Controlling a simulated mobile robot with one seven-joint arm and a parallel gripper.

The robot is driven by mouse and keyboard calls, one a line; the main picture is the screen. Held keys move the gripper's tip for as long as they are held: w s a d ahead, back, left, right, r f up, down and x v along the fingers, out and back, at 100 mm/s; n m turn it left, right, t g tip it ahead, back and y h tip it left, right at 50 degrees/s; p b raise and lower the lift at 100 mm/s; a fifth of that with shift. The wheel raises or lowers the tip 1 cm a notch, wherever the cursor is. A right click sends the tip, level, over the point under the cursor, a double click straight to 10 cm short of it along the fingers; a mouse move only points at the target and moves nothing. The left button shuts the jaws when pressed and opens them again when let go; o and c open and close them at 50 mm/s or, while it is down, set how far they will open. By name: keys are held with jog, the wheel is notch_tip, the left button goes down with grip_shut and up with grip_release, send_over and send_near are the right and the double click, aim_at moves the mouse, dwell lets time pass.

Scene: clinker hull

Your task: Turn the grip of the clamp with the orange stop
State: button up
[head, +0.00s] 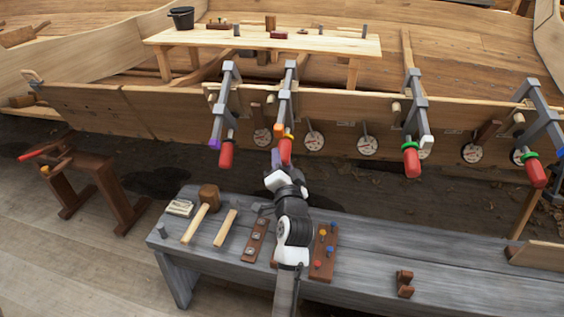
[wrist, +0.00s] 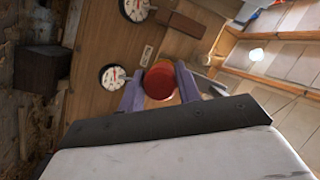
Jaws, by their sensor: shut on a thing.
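The clamp with the orange stop (head: 278,130) hangs on the plank edge, second from the left, with a grey frame (head: 288,88). Its red grip (head: 286,149) points down, and my gripper (head: 279,160) is at it from below. In the wrist view the round red end of the grip (wrist: 159,80) sits between the two purple fingers of my gripper (wrist: 157,88). My gripper is shut on the grip. The fingers and my wrist hide part of the grip in the head view.
A clamp with a purple stop (head: 214,143) hangs close on the left. Clamps with green stops (head: 410,146) hang on the right. Round dials (head: 314,141) line the plank. Below, a grey bench (head: 425,268) carries a mallet (head: 208,198) and pegged boards (head: 324,252).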

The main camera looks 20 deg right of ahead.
jog(key=o, duration=1)
jog(key=b+v, duration=0.3)
jog(key=v, duration=1)
jog(key=shift+s+a, duration=0.2)
jog(key=shift+s, duration=0.2)
